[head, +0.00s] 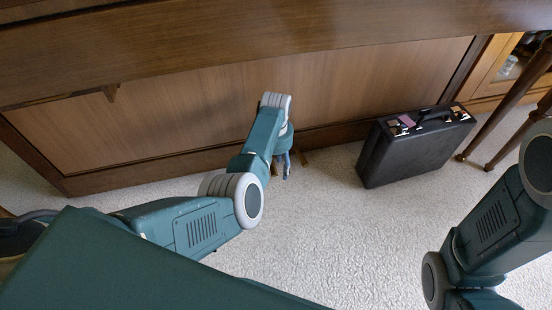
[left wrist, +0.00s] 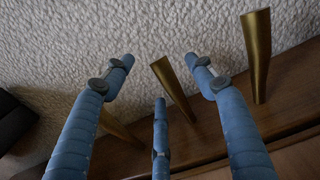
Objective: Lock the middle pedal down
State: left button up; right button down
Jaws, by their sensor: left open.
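Three brass pedals show in the left wrist view, standing out from the piano's wooden base. The middle pedal (left wrist: 172,85) lies between the spread fingers of my left gripper (left wrist: 158,60). Another pedal (left wrist: 257,50) is to the right, outside the fingers. The third pedal (left wrist: 115,126) is partly hidden behind the left finger. I cannot tell whether any finger touches the middle pedal. In the head view, my left gripper (head: 285,165) is low by the piano base, mostly hidden by my arm, with a bit of brass (head: 303,157) beside it. My right gripper is out of view.
The upright piano (head: 180,130) fills the back, its wooden underside overhanging. A black briefcase (head: 420,150) stands on the pale carpet (head: 330,235) to the right of the pedals. Dark wooden legs (head: 508,100) stand at the far right. The carpet between is clear.

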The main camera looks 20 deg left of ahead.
pick_arm(q)
notch_tip(320, 180, up, 11)
jog(key=shift+r, duration=0.2)
dwell(1.0)
